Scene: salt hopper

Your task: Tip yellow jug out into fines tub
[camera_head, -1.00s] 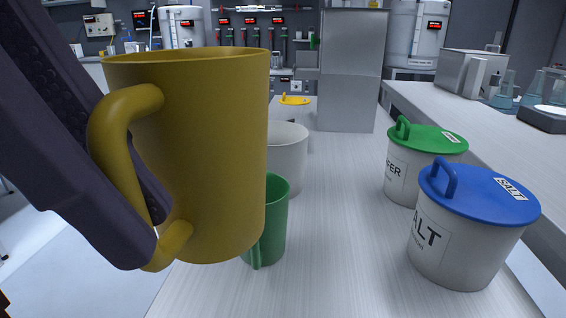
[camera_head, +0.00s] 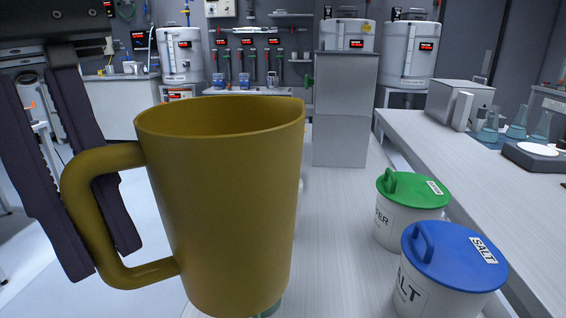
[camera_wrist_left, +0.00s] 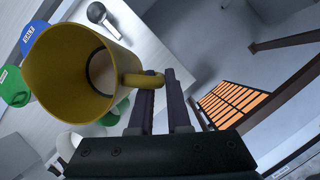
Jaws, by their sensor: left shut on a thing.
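The yellow jug (camera_head: 225,200) is large in the head view, held upright by its handle above the bench. My left gripper (camera_head: 106,262) is shut on that handle at the jug's left. In the left wrist view the jug (camera_wrist_left: 62,75) shows its open mouth, with a pale patch at the bottom inside; what that is I cannot tell. A white open tub (camera_wrist_left: 68,145), perhaps the fines tub, shows partly in the wrist view; its label is not visible. In the head view the jug hides nearly all of it. My right gripper is not in view.
A blue-lidded salt tub (camera_head: 455,258) and a green-lidded tub (camera_head: 410,205) stand to the jug's right. A green cup (camera_wrist_left: 118,110) is close below the jug. A grey metal block (camera_head: 343,140) stands behind on the bench.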

